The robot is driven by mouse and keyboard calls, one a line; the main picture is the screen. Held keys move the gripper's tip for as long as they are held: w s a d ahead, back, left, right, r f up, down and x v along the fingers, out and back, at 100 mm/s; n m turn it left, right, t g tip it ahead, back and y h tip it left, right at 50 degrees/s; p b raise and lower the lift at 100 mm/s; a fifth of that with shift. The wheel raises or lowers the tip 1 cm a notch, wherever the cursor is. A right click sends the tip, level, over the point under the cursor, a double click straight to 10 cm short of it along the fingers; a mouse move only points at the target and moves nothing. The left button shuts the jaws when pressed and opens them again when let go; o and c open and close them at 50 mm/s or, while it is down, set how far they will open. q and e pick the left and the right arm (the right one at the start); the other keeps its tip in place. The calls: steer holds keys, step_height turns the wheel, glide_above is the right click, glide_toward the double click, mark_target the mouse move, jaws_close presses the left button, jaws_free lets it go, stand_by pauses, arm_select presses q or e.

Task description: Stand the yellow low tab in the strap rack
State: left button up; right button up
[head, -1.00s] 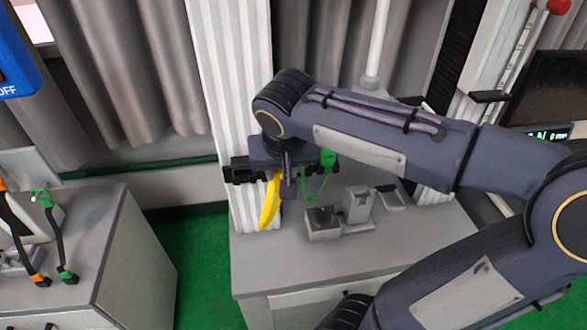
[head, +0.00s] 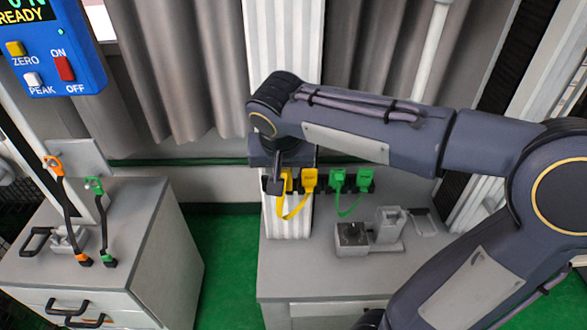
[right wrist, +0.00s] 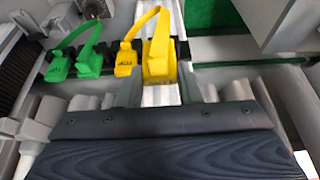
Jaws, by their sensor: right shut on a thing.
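The strap rack (head: 266,185) is a dark bar across the white ribbed column. My right gripper (head: 285,186) is at its left end, shut on a yellow tab (right wrist: 159,66), with one finger on each side of it. A yellow strap (head: 292,214) loops from this tab to a second yellow tab (head: 309,181), which stands upright in the rack just to the right. The held tab is upright at rack level; the fingers hide its lower end, so I cannot tell how deep it sits. My left gripper is not in view.
Two green tabs (head: 337,180) joined by a green strap stand in the rack further right. A grey fixture (head: 388,226) is on the bench below. A cabinet (head: 150,215) with orange and green-ended straps stands left, under a blue control box (head: 50,60).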

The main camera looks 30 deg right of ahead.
steer(key=shift+w+a+r, duration=0.2)
steer(key=shift+w+a, duration=0.1)
steer(key=shift+w+d+p, duration=0.85)
steer(key=shift+w+d, duration=0.9)
steer(key=shift+w, duration=0.8)
step_height(320, 180, down, 6)
steer(key=b, duration=0.5)
steer(key=shift+a+f, duration=0.1)
steer(key=shift+f, duration=0.05)
steer(key=o, duration=1)
steer(key=shift+o, duration=0.2)
